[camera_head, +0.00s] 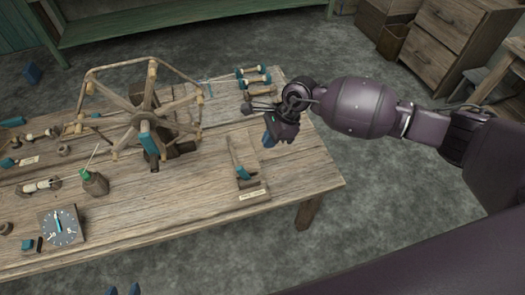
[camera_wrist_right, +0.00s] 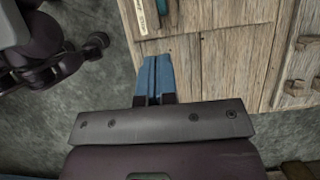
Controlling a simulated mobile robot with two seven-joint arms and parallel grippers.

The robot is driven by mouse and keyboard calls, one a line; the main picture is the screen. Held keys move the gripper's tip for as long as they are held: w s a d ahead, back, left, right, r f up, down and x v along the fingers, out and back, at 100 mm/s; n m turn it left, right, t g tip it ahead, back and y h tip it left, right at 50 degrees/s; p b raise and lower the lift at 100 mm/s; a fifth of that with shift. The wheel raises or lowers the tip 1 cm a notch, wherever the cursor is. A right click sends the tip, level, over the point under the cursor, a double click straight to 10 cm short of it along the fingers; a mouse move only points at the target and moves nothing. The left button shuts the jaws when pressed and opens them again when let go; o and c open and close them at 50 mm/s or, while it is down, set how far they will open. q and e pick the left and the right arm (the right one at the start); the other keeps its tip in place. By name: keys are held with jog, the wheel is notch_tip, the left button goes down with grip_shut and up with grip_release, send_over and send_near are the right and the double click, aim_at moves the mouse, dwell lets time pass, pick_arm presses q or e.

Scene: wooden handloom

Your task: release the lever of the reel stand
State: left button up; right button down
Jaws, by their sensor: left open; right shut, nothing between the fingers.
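The wooden reel (camera_head: 147,108) stands upright on its stand (camera_head: 180,142) at the back of the table. A blue piece (camera_head: 149,144) shows low on the front of the reel stand; I cannot tell for sure whether it is the lever. My right gripper (camera_head: 269,139) is shut and empty by the table's right edge, well to the right of the reel. Its blue fingers lie together in the right wrist view (camera_wrist_right: 153,78). My left gripper (camera_head: 123,291) shows only as two blue fingertips, apart, at the bottom edge, far in front of the reel.
The table's front middle is clear. Drawers (camera_head: 440,45) stand behind on the right.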

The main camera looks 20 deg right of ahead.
jog(key=shift+v, duration=1.8)
jog(key=shift+d+f, duration=0.1)
